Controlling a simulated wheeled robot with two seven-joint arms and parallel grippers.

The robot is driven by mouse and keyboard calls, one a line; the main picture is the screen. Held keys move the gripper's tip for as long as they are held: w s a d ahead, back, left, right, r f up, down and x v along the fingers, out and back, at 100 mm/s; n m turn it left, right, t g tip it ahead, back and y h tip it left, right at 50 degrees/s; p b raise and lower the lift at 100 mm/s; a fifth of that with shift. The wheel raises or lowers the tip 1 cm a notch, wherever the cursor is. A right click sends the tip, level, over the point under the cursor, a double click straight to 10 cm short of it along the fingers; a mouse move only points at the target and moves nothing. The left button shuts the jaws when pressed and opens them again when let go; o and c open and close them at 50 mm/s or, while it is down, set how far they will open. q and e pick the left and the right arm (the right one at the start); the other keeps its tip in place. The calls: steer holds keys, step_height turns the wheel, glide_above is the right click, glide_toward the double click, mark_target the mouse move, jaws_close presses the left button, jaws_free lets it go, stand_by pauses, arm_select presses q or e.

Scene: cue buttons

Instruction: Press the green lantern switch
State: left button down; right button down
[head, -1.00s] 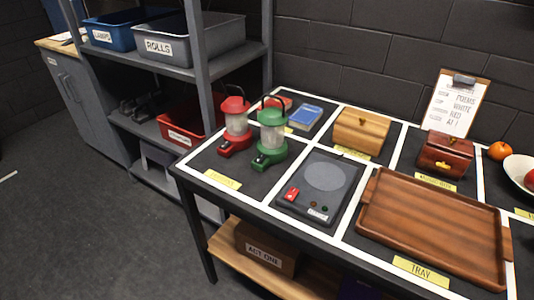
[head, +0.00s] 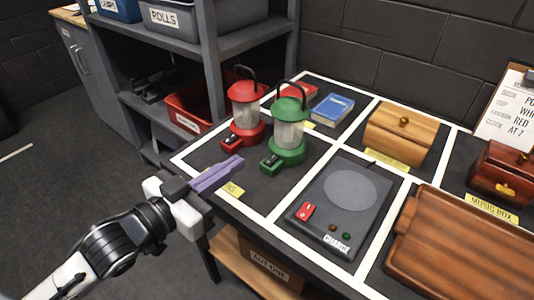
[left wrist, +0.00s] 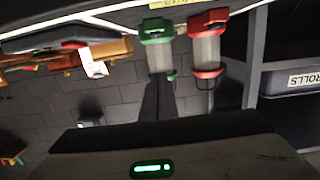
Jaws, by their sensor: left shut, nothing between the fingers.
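The green lantern (head: 288,133) stands upright on the black table, with its switch (head: 270,163) on the front of its base. In the left wrist view the green lantern (left wrist: 158,45) shows upside down near the top. The red lantern (head: 244,115) stands just left of it, and also shows in the left wrist view (left wrist: 206,52). My left gripper (head: 240,160) is shut and empty, its purple fingers pointing right towards the green lantern's base, a little apart from it. My right gripper is not in view.
A grey charger pad (head: 345,215) lies right of the lanterns. A wooden tray (head: 440,265), a wooden box (head: 398,135) and a blue book (head: 333,108) are on the table too. A grey shelf (head: 215,45) stands behind on the left.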

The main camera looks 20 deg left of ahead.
arm_select(q)
glide_toward(278, 149)
steer(key=w+r, duration=0.1)
steer(key=w, duration=0.1)
steer(key=w+d+r, duration=0.1)
steer(key=w+r, duration=0.1)
steer(key=shift+d+r, duration=0.2)
steer(key=shift+r, duration=0.15)
steer(key=f, duration=0.4)
steer(key=shift+w+d+b, duration=0.2)
steer(key=shift+w+b, duration=0.15)
steer(key=shift+b, duration=0.05)
steer(key=shift+f, duration=0.1)
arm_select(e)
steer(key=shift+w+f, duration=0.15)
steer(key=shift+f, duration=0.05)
